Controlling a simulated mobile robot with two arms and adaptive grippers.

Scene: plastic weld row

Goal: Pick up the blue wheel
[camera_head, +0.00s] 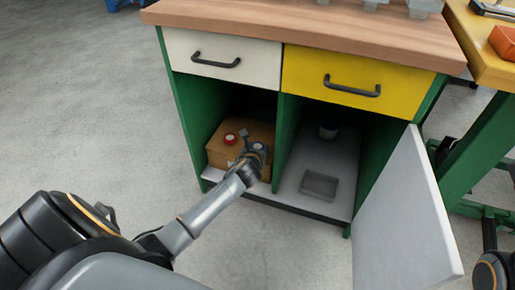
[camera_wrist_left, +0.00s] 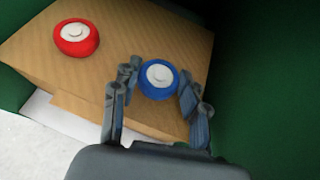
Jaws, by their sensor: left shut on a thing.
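The blue wheel (camera_wrist_left: 157,90) has a white hub and is at the right part of a cardboard box's top in the left wrist view. In the head view the blue wheel (camera_head: 258,146) is partly hidden by my gripper. My left gripper (camera_wrist_left: 159,84) has its fingers on both sides of the wheel and is shut on it. In the head view my left gripper (camera_head: 254,152) reaches into the left compartment of the cabinet. I cannot tell whether the wheel is lifted off the box. My right gripper is not clearly in view.
A red wheel (camera_wrist_left: 76,38) lies on the cardboard box (camera_wrist_left: 140,38), left of the blue one. Green cabinet walls (camera_wrist_left: 255,90) stand close by. The right compartment holds a grey tray (camera_head: 319,184). An open white door (camera_head: 405,220) stands at the right.

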